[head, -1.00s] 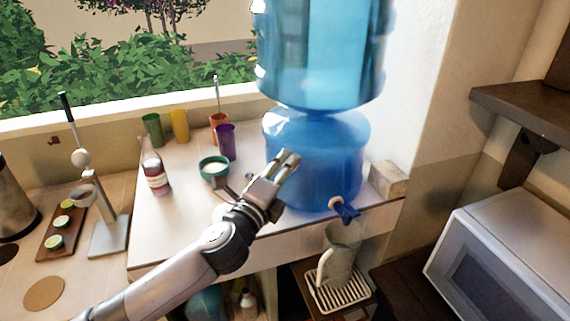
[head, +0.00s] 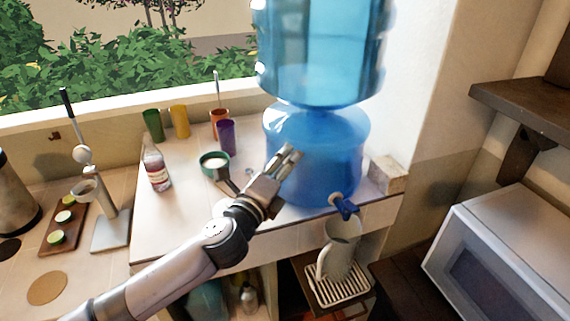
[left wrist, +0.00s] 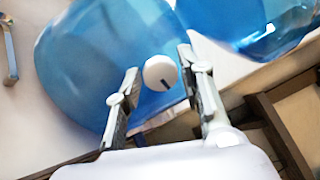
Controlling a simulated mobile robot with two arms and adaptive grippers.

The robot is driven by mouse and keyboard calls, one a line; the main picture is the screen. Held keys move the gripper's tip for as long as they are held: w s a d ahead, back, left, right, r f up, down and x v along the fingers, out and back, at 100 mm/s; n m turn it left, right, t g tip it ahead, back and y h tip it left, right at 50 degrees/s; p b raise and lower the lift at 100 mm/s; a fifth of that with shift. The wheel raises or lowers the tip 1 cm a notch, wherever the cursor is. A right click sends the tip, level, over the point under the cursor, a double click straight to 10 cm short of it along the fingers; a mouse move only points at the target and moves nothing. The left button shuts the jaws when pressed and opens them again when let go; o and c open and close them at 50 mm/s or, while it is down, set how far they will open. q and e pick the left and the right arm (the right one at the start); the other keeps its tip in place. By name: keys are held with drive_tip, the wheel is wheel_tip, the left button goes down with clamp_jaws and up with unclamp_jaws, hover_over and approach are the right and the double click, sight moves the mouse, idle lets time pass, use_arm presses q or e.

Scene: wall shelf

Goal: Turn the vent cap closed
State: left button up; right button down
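The vent cap (left wrist: 160,72) is a small white round knob with a dark line on its face. It sits on the side of the blue lower jug (left wrist: 85,65) in the left wrist view. In the head view I cannot see the cap; my left gripper (head: 285,153) is in front of the lower jug (head: 335,150). In the left wrist view the left gripper (left wrist: 158,62) is open, its two fingers apart on either side of the cap. I cannot tell whether they touch it. My right gripper is not in view.
A larger blue bottle (head: 320,50) stands on top of the lower jug. A blue tap (head: 345,207) juts out above a pitcher (head: 340,250). A microwave (head: 500,260) is at right.

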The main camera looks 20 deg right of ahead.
use_arm(q)
drive_tip(key=shift+o, duration=1.2)
drive_tip(key=v, duration=1.2)
